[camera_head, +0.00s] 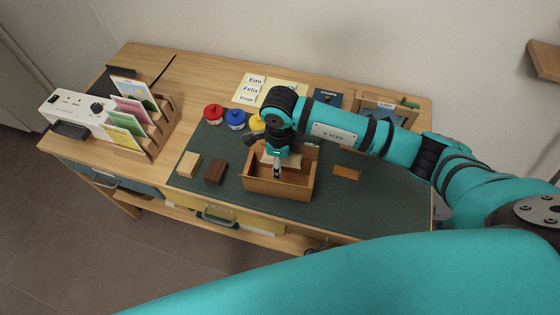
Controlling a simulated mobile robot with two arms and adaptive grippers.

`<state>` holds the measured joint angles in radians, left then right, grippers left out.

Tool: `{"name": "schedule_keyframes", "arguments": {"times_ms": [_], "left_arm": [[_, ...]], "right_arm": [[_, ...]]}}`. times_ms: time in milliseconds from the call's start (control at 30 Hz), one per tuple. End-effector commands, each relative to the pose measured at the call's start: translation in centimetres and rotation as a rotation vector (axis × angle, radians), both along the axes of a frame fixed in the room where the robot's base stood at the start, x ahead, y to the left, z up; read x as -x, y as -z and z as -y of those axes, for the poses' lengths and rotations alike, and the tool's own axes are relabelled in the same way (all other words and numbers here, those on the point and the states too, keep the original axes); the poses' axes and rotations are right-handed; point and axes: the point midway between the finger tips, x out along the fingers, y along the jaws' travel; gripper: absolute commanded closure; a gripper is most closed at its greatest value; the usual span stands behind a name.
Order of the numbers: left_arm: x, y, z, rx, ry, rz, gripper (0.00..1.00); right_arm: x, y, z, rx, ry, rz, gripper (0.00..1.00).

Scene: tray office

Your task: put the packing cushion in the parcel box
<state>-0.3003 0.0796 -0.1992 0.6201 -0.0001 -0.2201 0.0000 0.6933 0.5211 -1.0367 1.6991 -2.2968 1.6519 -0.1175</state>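The parcel box (278,189) is a brown open-topped box on the dark green desk mat, near the front edge of the desk. My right gripper (277,174) points down into the box from above. A cream piece, which looks like the packing cushion (292,163), shows around the gripper fingers at the box opening. The fingers are small and partly overlap it, so I cannot tell whether they grip it or whether it rests on the box floor. My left gripper is not in view.
A wooden block (189,164) and a dark brown block (215,172) lie left of the box. Red (213,113) and blue (235,119) lidded pots stand behind them. A card rack (165,122) stands at the left.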

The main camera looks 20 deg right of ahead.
Motion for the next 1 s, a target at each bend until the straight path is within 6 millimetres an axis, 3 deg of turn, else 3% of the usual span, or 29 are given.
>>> {"name": "schedule_keyframes", "arguments": {"times_ms": [300,333,533,833,933,1000], "left_arm": [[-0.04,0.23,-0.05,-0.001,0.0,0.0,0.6],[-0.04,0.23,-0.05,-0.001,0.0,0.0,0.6],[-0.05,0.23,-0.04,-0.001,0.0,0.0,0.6],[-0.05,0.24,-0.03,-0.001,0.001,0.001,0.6],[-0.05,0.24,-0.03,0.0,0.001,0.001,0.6],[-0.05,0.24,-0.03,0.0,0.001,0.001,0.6]], "right_arm": [[0.0,0.22,0.01,0.0,0.0,0.0,0.71],[0.0,0.22,0.01,0.0,0.0,0.0,0.54],[0.01,0.23,0.01,0.0,0.0,0.0,0.3],[0.01,0.24,0.02,0.0,0.0,0.0,0.3],[0.02,0.26,0.01,0.0,0.0,-0.001,0.44],[0.02,0.26,0.02,0.0,0.0,-0.001,0.47]]}}
